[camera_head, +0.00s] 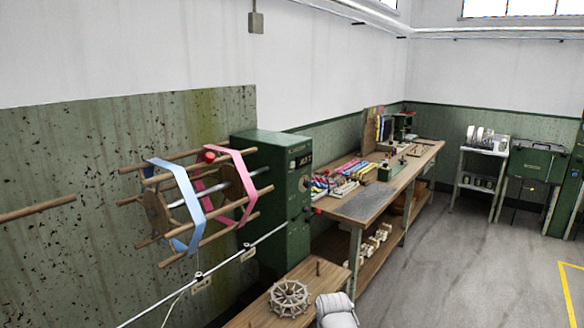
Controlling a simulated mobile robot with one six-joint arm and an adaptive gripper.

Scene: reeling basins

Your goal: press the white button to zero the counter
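A green machine cabinet (265,150) stands at the centre-left beside a wooden reel. A small dark counter display (305,160) shows high on its right-hand face; its digits are too small to read. A pale round part (304,184) sits below the display; I cannot tell whether it is the white button. My gripper is not in view. A rounded white and grey piece at the bottom edge looks like part of my arm, low and well apart from the cabinet face.
The wooden reel (156,209) carries blue and pink bands and juts out left of the cabinet. A pale rail crosses in front. A low wooden bench (246,318) holds a spoked wheel (289,299). A long workbench (372,207) runs behind. The floor (440,265) at right is clear.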

